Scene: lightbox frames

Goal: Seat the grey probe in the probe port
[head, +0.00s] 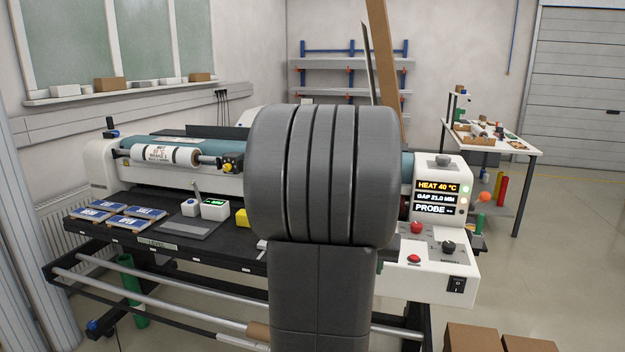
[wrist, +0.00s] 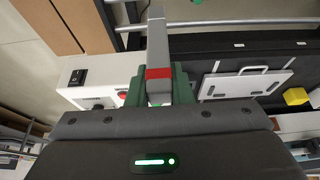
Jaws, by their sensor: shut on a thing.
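The grey probe (wrist: 156,45) shows in the wrist view as a long grey bar with a red band, pointing up the picture. My gripper (wrist: 158,92) has green fingers, one on each side of the probe, shut on it just below the red band. In the head view my own arm covers the middle of the machine, and the gripper and probe are hidden behind it. I cannot make out the probe port in either view. The machine's display (head: 437,198) reads HEAT 40 °C, GAP 21.0 MM and PROBE with dashes.
The white control panel (head: 428,275) has a red button (head: 416,227), a black knob (head: 448,247) and a rocker switch (head: 457,284). In the wrist view, a white plate with a handle (wrist: 247,82) and a yellow block (wrist: 295,96) lie right of the probe. Cardboard boxes (head: 472,338) stand at front right.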

